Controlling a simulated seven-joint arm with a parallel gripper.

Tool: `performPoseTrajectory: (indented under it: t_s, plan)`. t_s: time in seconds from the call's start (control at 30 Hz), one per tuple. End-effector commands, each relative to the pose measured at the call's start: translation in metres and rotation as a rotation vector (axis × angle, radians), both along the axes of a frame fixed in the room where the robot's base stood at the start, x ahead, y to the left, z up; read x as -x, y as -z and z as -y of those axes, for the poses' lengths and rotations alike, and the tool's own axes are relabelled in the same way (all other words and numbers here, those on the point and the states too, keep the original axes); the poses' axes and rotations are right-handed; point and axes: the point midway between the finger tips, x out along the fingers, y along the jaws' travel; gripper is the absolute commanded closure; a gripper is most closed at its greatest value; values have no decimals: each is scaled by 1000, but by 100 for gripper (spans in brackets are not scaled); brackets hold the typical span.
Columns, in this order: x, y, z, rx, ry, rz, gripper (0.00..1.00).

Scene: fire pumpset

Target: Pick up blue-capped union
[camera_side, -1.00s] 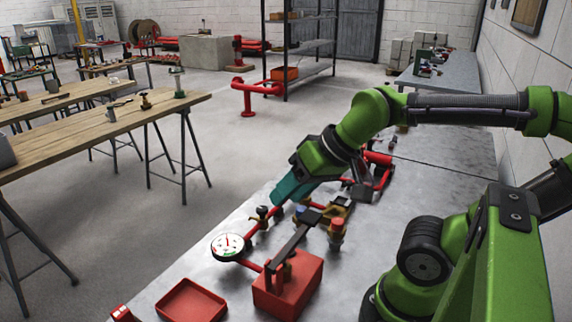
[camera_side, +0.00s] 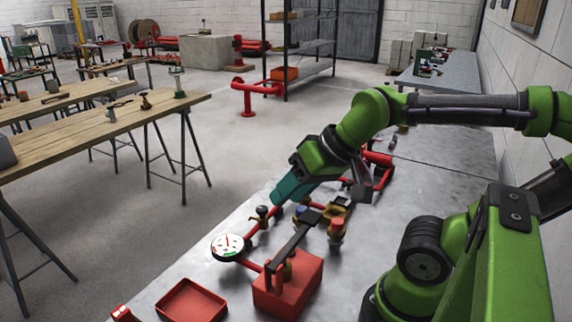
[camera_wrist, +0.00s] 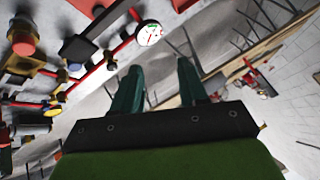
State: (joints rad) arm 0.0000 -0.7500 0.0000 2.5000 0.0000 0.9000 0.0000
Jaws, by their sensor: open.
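The blue-capped union (camera_side: 302,211) stands on the grey bench among the pump fittings, small and partly crowded by neighbouring parts. In the wrist view a small blue cap (camera_wrist: 74,67) shows left of the fingers. My gripper (camera_side: 281,196) has teal fingers pointing down and left, just above and left of the union in the side view. In the wrist view the gripper (camera_wrist: 158,68) is open, with a clear gap and nothing between its fingers.
A red-capped fitting (camera_side: 336,228) stands right of the union. A white gauge (camera_side: 228,246) on red pipe, a red box (camera_side: 290,287) with a dark lever (camera_side: 288,247) and an empty red tray (camera_side: 191,303) lie nearer.

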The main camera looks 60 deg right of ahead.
Motion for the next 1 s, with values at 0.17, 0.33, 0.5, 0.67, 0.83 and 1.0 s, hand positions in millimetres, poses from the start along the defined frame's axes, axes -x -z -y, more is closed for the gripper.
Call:
performPoseTrajectory:
  t_s: [0.17, 0.33, 0.5, 0.67, 0.83, 1.0]
  plan:
    - [0, 0, 0, 0, 0, 0, 44]
    - [0, 0, 0, 0, 0, 0, 25]
    - [0, 0, 0, 0, 0, 0, 25]
    - [-4, 9, 8, -2, 34, -41, 25]
    - [-33, 17, 47, 22, 121, -170, 25]
    - [-61, 28, 109, 90, 136, -369, 25]
